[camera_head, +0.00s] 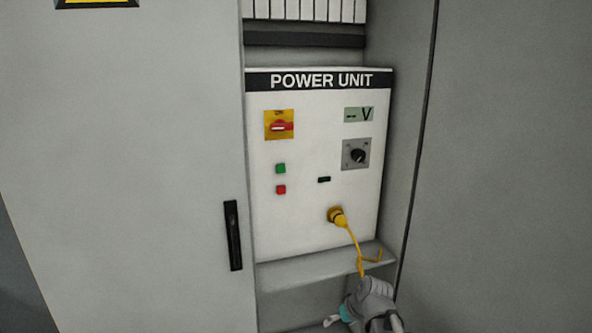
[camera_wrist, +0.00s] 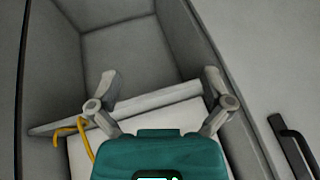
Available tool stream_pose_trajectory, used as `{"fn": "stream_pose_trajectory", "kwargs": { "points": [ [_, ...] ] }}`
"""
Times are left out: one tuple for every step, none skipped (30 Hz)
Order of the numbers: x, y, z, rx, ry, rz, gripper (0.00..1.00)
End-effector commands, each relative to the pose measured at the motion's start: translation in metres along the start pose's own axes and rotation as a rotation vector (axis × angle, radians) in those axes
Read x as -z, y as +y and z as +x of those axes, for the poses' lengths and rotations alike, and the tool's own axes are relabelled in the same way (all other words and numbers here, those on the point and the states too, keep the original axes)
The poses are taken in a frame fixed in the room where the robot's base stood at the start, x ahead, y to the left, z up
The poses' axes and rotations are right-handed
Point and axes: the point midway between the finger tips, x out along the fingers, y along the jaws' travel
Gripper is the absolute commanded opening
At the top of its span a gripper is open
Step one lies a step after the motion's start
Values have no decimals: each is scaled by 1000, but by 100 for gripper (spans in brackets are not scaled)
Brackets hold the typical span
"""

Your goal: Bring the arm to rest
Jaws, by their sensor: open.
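My gripper (camera_head: 366,318) is at the bottom of the head view, below the power unit and in front of its shelf. In the wrist view my gripper (camera_wrist: 160,82) shows two grey fingers spread wide with nothing between them. The power unit (camera_head: 300,225) is a white panel in the cabinet. A yellow plug (camera_head: 337,216) sits at its lower right, and a yellow cable (camera_head: 355,245) hangs down from it towards my wrist. The cable also shows at the left of the wrist view (camera_wrist: 84,137). Whether it touches my arm I cannot tell.
A shelf ledge (camera_head: 310,268) juts out under the panel. A grey cabinet door (camera_head: 120,180) with a black handle (camera_head: 233,235) stands to the left. The panel carries a red-and-yellow switch (camera_head: 279,125), a dial (camera_head: 356,154) and a display (camera_head: 359,114) reading "-- V".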

Motion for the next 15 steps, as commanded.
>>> {"fn": "stream_pose_trajectory", "kwargs": {
  "points": [
    [-19,-2,-8,-38,-60,30,100],
    [-28,-1,-10,-63,-96,51,100],
    [-40,1,-14,-98,-141,79,100],
    [-49,2,-17,-124,-173,100,100],
    [-57,3,-20,-150,-202,120,100],
    [-67,5,-24,-184,-236,147,100],
    [-73,6,-28,-208,-258,165,100],
    [-79,8,-31,-231,-279,183,100],
    [-86,9,-34,-259,-301,204,100],
    [-90,10,-37,-277,-315,218,100],
    [-93,11,-39,-293,-327,229,100],
    [-97,12,-41,-310,-341,242,100],
    [-99,13,-42,-321,-347,250,100],
    [-101,13,-43,-328,-353,256,100],
    [-102,14,-44,-336,-358,261,100]
  ]
}}
